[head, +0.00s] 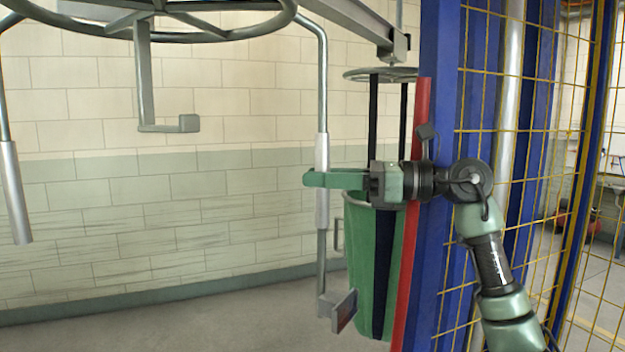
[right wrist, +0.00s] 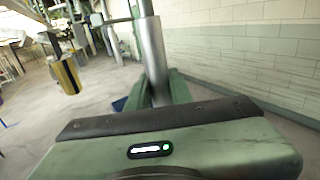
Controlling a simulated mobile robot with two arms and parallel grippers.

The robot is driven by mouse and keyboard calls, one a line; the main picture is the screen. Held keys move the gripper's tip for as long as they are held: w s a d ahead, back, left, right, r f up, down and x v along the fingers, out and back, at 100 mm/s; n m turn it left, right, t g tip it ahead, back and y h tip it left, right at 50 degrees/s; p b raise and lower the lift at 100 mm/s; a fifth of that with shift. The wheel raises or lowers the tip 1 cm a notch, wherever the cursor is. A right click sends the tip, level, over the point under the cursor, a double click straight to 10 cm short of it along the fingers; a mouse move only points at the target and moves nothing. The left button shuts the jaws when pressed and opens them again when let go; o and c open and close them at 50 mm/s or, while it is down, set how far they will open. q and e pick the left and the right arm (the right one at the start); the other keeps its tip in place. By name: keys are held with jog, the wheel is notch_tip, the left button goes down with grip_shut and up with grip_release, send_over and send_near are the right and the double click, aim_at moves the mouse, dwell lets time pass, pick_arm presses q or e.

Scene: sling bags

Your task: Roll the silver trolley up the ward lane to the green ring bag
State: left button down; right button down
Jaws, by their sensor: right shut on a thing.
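The silver trolley (head: 215,35) hangs at the upper left of the head view, a wheel-like ring with rods and a hook below it. Its near rod has a pale sleeve (head: 322,212). My right gripper (head: 320,178) is shut on this sleeve; the right wrist view shows the silver sleeve (right wrist: 150,55) between the green fingers. The green ring bag (head: 368,265) hangs on dark straps from a small ring (head: 372,75), behind and right of the rod. My gripper and the posts hide part of the bag. My left gripper is not in view.
An overhead rail (head: 360,20) runs above. A red strip (head: 410,250) and blue post (head: 440,140) with yellow mesh (head: 480,90) stand close on the right. A tiled wall (head: 230,190) lies behind. The floor at left is clear. A yellow bag (right wrist: 67,75) hangs in the right wrist view.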

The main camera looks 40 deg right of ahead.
jog(key=shift+w+d, duration=0.2)
jog(key=shift+d, duration=0.35)
jog(key=shift+w+d, duration=0.2)
jog(key=shift+d, duration=0.3)
jog(key=c, duration=1.3)
grip_release()
jog(key=shift+s+a, duration=0.1)
jog(key=shift+o, duration=0.2)
jog(key=shift+a, duration=0.1)
notch_tip(320, 180, up, 20)
jog(key=p, duration=0.3)
